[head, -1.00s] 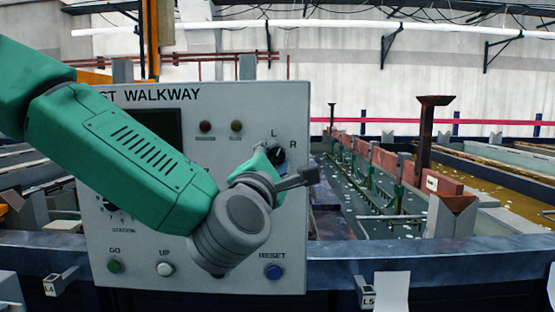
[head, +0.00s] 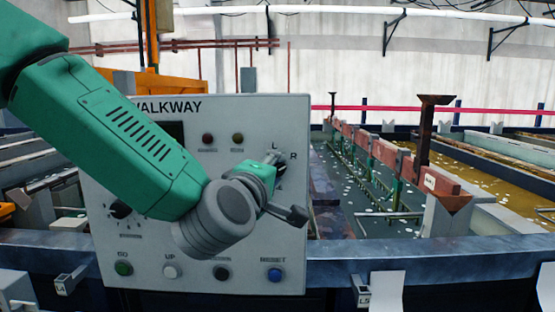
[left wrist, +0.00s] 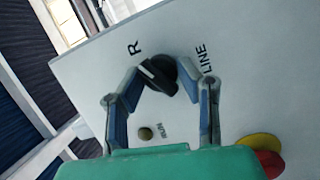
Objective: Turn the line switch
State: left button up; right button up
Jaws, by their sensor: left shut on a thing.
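The line switch (left wrist: 157,76) is a round black knob with a raised bar, on a pale grey panel. In the left wrist view it sits between "R" and "LINE" lettering. My left gripper (left wrist: 162,75) is shut on the knob, one finger on each side of it. In the head view the gripper (head: 275,160) reaches the panel's upper right from the left. It partly hides the switch, and the "L" and "R" marks show just above and right of it.
The control panel (head: 290,120) also bears green (head: 123,268), white (head: 170,271), black and blue (head: 274,274) buttons and two small lamps. My arm covers its middle. A dark blue rail (head: 430,248) runs below. Tanks and racks lie behind to the right.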

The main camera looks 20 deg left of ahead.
pick_arm(q)
jog(key=shift+a+f+m+g+p, duration=0.15)
jog(key=shift+m+g+p, duration=0.1)
jog(key=shift+m+p, duration=0.3)
jog(key=shift+a+f+m+g+p, duration=0.1)
jog(key=shift+m+g+p, duration=0.15)
jog(key=shift+m+p, duration=0.25)
jog(key=shift+s+m, duration=0.1)
jog(key=shift+m, duration=0.35)
jog(key=shift+f, duration=0.1)
jog(key=o, duration=1.1)
jog(key=shift+o, duration=0.2)
jog(key=shift+w+d, duration=0.15)
jog(key=shift+w, duration=0.1)
jog(key=shift+d+r, duration=0.2)
jog(key=shift+d, duration=0.05)
jog(key=shift+s+r, duration=0.1)
jog(key=shift+s, duration=0.15)
jog(key=s, duration=0.7)
jog(key=shift+a+r, duration=0.15)
jog(key=shift+a, duration=0.1)
